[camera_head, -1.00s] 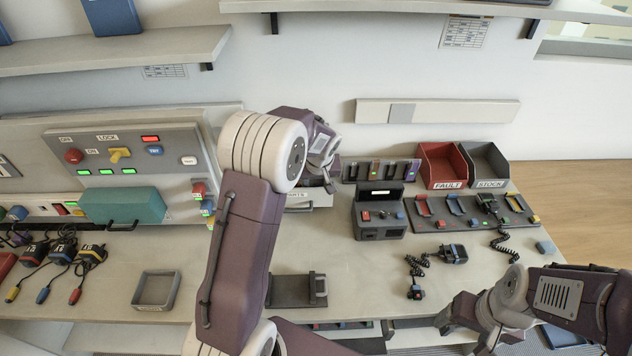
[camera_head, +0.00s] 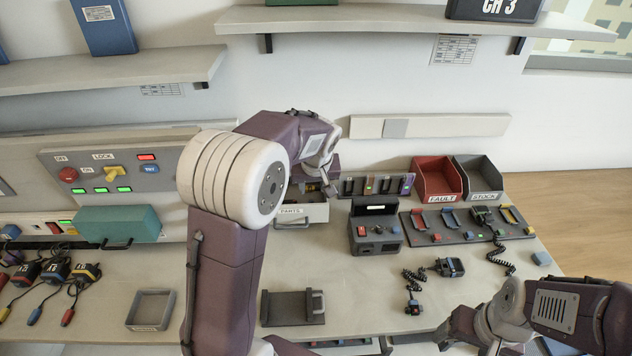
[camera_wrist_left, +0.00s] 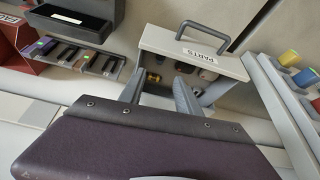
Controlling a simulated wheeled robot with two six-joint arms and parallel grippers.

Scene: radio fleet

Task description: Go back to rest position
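My left arm reaches over the bench from the left in the head view. Its gripper (camera_head: 328,188) is above the open parts drawer (camera_head: 292,222), partly hidden by its own wrist. In the left wrist view the two fingers (camera_wrist_left: 158,92) are spread apart with nothing between them. They point at the drawer with the PARTS label (camera_wrist_left: 188,61), which holds several small parts. My right gripper (camera_head: 457,330) is low at the right of the head view, over the front edge of the bench. Its fingertips are too small and dark to judge.
A dark radio tester (camera_head: 377,232) and a rack with coiled-cord handsets (camera_head: 470,226) stand right of the drawer. Red (camera_head: 438,178) and grey (camera_head: 480,176) bins stand behind. An empty tray (camera_head: 150,310) and a dark cradle (camera_head: 290,308) lie in front. A shelf (camera_head: 400,18) hangs above.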

